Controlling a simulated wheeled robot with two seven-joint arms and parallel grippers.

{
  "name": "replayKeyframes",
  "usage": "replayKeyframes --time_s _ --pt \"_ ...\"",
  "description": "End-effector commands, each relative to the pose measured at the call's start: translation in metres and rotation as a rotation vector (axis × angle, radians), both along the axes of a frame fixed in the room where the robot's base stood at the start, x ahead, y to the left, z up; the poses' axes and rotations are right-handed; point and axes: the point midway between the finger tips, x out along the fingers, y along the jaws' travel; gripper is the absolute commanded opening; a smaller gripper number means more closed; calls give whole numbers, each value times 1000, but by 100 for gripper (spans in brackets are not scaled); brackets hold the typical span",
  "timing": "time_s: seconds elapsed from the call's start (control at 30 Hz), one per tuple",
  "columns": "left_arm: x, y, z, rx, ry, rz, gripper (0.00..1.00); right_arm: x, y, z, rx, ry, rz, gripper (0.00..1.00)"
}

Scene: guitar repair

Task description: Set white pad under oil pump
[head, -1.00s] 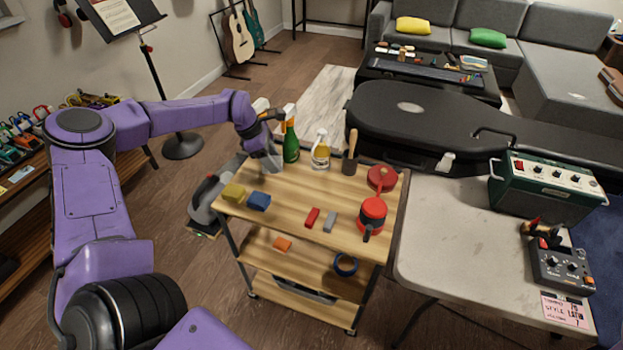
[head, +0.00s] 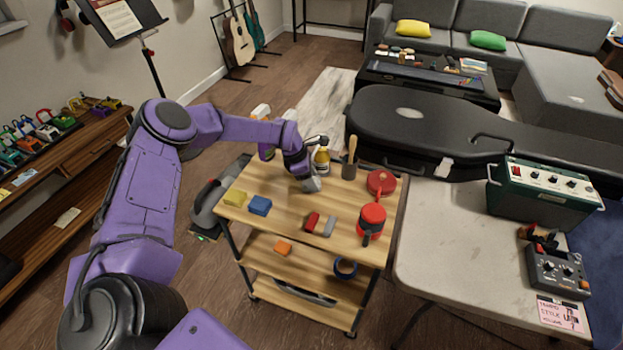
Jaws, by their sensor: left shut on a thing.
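My left gripper (head: 308,183) is over the back middle of the wooden cart top. It is shut on a small pale thing (head: 313,185), which looks like the white pad; the fingers hide most of it. My right gripper is not in view.
A pale table (head: 450,245) stands at right.

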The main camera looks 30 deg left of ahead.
Motion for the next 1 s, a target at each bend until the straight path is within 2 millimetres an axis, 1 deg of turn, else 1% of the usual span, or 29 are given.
replayKeyframes --time_s 0.07,0.1,0.13,0.17,0.4,0.5,0.57,0.67,0.8,0.9,1.0 --pt "0 0 -4 -1 -1 0 23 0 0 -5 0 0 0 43" --pt "0 0 -2 -1 0 0 62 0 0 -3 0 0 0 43" --pt "0 0 -2 -1 1 0 71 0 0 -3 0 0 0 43" --pt "0 0 -2 -1 1 0 78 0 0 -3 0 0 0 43" --pt "0 0 -2 -1 1 0 78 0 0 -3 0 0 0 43" --pt "0 0 4 1 1 0 78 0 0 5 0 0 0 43" --pt "-1 3 8 -2 -2 1 78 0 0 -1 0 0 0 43" --pt "-6 10 28 -3 -6 3 78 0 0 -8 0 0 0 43" --pt "-15 22 64 -4 -7 2 78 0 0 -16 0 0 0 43" --pt "-20 29 85 -3 -5 2 78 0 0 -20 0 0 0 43" --pt "-24 34 101 -2 -3 0 78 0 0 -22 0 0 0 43"
